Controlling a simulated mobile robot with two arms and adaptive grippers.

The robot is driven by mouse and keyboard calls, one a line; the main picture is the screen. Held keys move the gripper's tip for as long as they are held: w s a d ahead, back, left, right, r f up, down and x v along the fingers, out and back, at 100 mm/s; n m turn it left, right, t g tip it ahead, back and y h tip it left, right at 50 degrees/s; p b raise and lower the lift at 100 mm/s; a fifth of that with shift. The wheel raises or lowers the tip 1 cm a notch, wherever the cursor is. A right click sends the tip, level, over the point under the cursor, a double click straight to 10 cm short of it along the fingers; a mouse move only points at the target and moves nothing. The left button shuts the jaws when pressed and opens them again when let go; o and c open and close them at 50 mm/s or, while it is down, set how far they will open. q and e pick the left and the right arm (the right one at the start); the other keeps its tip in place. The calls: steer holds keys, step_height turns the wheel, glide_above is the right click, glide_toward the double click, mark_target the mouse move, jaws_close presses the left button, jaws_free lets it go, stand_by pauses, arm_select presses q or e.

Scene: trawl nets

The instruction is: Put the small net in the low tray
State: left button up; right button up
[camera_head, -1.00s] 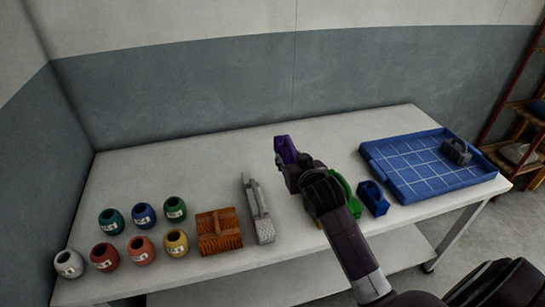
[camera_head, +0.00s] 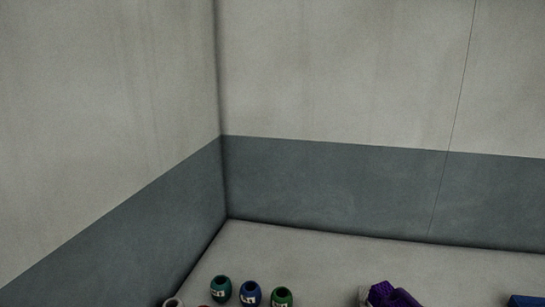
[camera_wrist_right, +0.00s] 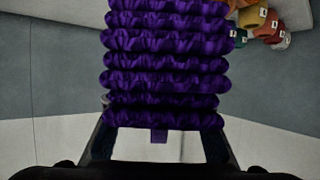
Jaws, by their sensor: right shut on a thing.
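A purple bunched net (camera_wrist_right: 165,60) with several gathered rows fills the upper middle of the right wrist view. My right gripper (camera_wrist_right: 158,128) is shut on its near end, with a dark finger on each side. In the head view a purple piece, likely the same net (camera_head: 396,294), shows at the bottom edge, cut off. A blue corner, likely the low tray (camera_head: 526,300), shows at the bottom right; its inside is out of view. My left gripper is in neither view.
Small barrel-shaped floats, green-teal (camera_head: 221,289), blue (camera_head: 251,293) and green (camera_head: 282,297), stand on the pale table (camera_head: 310,250) near the wall corner. Others (camera_wrist_right: 271,24) show at the top right of the wrist view. The table behind them is bare up to the wall.

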steer(key=s+a+r+n+g+y, duration=0.2)
steer(key=s+a+r+n+y, duration=0.1)
steer(key=s+a, duration=0.2)
steer(key=s+a+r+n+g+y, duration=0.2)
steer(key=s+a+n+y, duration=0.1)
steer(key=s+a, duration=0.3)
steer(key=shift+s+r+n+g, duration=0.3)
steer(key=shift+r+n, duration=0.1)
steer(key=shift+f, duration=0.1)
